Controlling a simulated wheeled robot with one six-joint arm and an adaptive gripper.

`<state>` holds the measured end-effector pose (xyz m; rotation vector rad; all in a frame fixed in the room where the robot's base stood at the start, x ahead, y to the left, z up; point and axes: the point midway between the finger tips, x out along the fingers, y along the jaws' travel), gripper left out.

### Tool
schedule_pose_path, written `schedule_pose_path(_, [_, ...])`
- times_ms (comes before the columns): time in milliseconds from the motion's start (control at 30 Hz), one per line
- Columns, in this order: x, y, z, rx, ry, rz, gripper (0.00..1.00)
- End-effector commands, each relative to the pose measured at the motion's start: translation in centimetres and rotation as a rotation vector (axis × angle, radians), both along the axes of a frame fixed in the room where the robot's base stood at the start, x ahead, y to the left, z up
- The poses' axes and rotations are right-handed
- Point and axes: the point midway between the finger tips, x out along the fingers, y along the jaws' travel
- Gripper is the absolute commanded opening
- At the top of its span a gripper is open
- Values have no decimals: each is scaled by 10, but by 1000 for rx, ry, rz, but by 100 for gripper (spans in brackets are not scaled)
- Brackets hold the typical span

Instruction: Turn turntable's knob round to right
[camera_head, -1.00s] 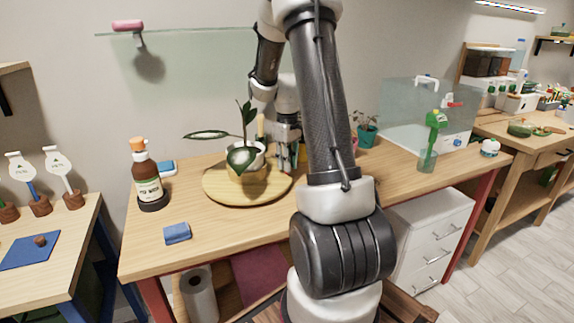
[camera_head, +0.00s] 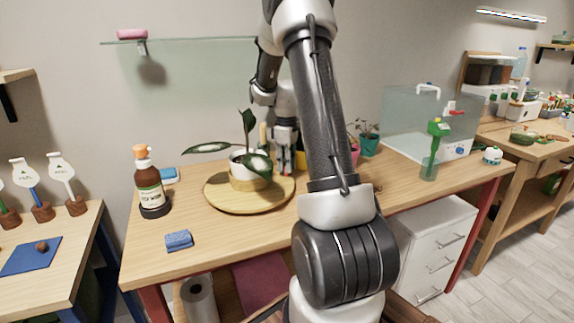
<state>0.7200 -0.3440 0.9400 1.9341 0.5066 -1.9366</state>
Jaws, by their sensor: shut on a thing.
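The turntable (camera_head: 222,202) is a round wooden disc on the wooden table. A potted plant (camera_head: 250,170) with large dark green leaves stands on it, in a white and tan pot. My gripper (camera_head: 284,165) points down at the turntable's back right edge, just right of the pot. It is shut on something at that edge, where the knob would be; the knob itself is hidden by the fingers. A pale upright stick (camera_head: 262,136) shows behind the pot, left of my gripper.
A brown bottle (camera_head: 148,186) with an orange cap stands left of the turntable. A blue sponge (camera_head: 179,240) lies at the front. Small potted plants (camera_head: 368,144) and a glass tank (camera_head: 410,115) are at the right. My arm crosses the table's middle.

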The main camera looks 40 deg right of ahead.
Motion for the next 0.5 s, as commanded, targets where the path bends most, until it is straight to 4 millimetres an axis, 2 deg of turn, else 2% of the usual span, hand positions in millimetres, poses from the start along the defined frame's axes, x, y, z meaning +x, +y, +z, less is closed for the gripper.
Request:
schedule_pose_path(467, [4, -1, 1, -4, -7, 12, 0])
schedule_pose_path(500, [4, -1, 1, -4, -7, 12, 21])
